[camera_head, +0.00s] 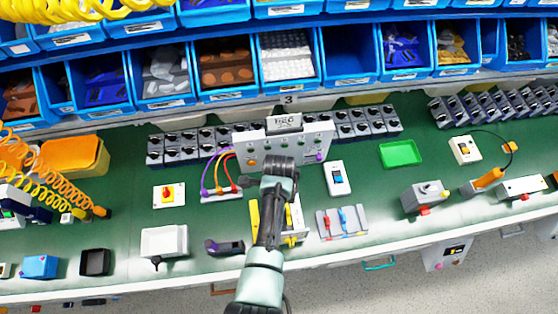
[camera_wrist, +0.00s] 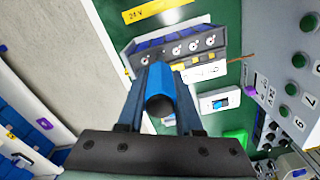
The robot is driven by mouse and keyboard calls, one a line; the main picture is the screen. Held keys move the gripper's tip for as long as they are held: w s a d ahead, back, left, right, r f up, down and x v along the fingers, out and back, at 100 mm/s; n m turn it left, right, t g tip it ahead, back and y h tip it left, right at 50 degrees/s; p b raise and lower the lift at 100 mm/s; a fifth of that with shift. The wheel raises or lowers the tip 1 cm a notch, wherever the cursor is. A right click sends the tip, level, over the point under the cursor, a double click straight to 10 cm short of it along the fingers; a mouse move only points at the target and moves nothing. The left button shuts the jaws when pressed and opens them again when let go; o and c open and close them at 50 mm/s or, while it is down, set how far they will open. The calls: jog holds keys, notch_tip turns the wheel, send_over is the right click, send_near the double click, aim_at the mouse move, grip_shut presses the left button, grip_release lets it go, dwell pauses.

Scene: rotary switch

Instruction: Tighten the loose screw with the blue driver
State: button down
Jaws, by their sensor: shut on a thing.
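The blue driver (camera_wrist: 160,82) is between the fingers of my gripper (camera_wrist: 159,72) in the wrist view, its dark round end facing the camera. Its tip is hidden behind the handle. Beyond it is a terminal block (camera_wrist: 184,43) with a row of round screws and a yellow "24 V" label. The driver overlaps the block's near edge; I cannot tell whether they touch, or which screw is loose. In the head view my arm covers the gripper and much of the block (camera_head: 295,222), which has yellow parts.
A grey control panel (camera_head: 290,148) stands close behind. A white switch with a blue button (camera_head: 337,178) and a board with red and blue parts (camera_head: 341,222) lie to the right. A green tray (camera_head: 400,153) is farther right.

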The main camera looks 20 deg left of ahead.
jog(key=m, duration=0.6)
jog(key=shift+m, duration=0.7)
jog(key=m, duration=0.4)
jog(key=shift+f, duration=0.1)
jog(key=shift+r, duration=3.05)
